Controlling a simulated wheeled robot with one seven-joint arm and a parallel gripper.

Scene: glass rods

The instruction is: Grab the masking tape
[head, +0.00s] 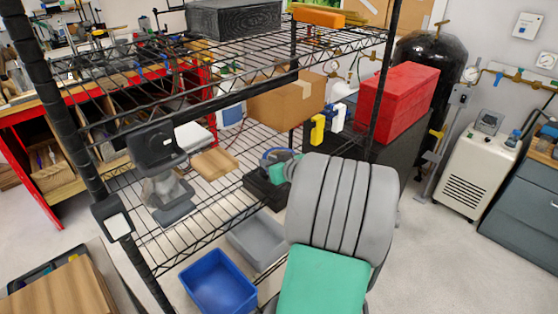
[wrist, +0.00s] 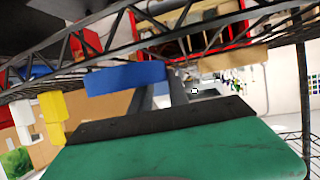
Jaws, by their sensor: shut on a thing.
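The masking tape is the blue roll (wrist: 125,78), seen nearly edge-on in the wrist view. It lies across the ends of my gripper's two grey fingers (wrist: 160,88), and my gripper is shut on it. In the head view the tape shows as a small blue ring (head: 272,153) just above a black box on the rack, left of my grey and green arm. My arm hides part of that area, so I cannot tell whether the tape touches anything beneath.
The black wire rack (head: 180,100) surrounds this spot, with wire shelves and posts close by. A cardboard box (head: 280,103), a wooden block (head: 214,163) and the black box (head: 262,192) are near. A red case (head: 398,102) stands to the right.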

